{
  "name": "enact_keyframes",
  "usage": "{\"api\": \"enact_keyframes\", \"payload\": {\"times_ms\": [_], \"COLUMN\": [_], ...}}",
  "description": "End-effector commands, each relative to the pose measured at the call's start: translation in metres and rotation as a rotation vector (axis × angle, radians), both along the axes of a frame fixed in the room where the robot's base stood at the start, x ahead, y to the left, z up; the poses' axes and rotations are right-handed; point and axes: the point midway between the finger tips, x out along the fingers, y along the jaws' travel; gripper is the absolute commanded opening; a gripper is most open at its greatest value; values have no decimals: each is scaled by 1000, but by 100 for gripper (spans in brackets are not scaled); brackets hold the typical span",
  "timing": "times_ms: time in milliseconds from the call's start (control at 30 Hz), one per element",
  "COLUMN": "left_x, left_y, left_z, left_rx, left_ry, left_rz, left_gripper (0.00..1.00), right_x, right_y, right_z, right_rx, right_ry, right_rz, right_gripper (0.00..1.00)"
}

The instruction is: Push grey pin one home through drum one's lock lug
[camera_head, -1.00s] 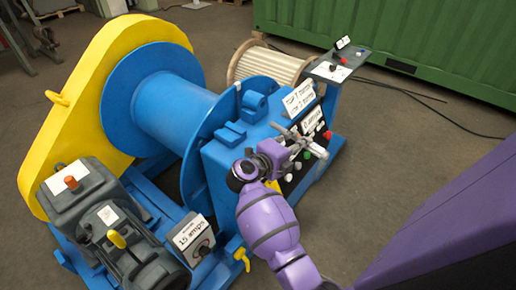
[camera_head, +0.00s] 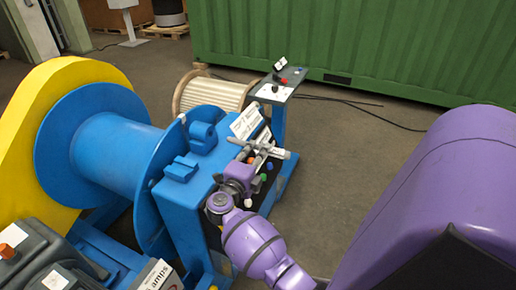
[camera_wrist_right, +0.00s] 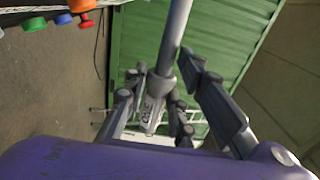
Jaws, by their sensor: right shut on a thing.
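The blue drum (camera_head: 115,150) lies on its side at the left, with a blue flange (camera_head: 160,190) at its right end. Blue lugs (camera_head: 203,137) stand by the flange on the blue housing; I cannot tell which is the lock lug. My right gripper (camera_head: 265,150) is above the control panel, to the right of the lugs and apart from them. It is shut on a grey pin (camera_wrist_right: 177,35), which shows in the right wrist view as a rod with a collar between the fingers. The pin's far end is out of that view. My left gripper is not in view.
White label plates (camera_head: 246,122) stand on the housing near my right gripper. Coloured buttons (camera_head: 268,178) are just below it. A cable reel (camera_head: 210,94) and a small grey stand (camera_head: 279,90) are behind. A green container (camera_head: 350,50) closes the back. The floor right of the housing is open.

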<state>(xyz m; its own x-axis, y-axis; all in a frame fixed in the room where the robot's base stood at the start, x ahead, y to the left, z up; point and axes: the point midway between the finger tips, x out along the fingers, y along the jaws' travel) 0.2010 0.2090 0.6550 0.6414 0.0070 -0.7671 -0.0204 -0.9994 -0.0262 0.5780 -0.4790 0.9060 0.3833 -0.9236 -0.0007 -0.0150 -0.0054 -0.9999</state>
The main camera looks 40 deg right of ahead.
Motion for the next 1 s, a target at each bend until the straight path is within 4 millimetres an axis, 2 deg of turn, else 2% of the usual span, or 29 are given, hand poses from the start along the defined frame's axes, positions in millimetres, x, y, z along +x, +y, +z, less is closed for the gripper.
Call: {"api": "enact_keyframes", "payload": {"times_ms": [33,300,600,1000], "left_x": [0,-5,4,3], "left_y": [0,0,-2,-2], "left_z": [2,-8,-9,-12], "left_rx": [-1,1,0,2], "left_ry": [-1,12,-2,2], "left_rz": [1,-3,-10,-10], "left_gripper": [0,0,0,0], "right_x": [2,24,46,54], "right_y": [1,9,19,22], "right_z": [5,1,1,3], "right_rx": [-3,-1,-1,-2], "right_ry": [-4,-2,-2,-2], "right_rz": [0,0,0,-1], "right_gripper": [0,0,0,0]}}
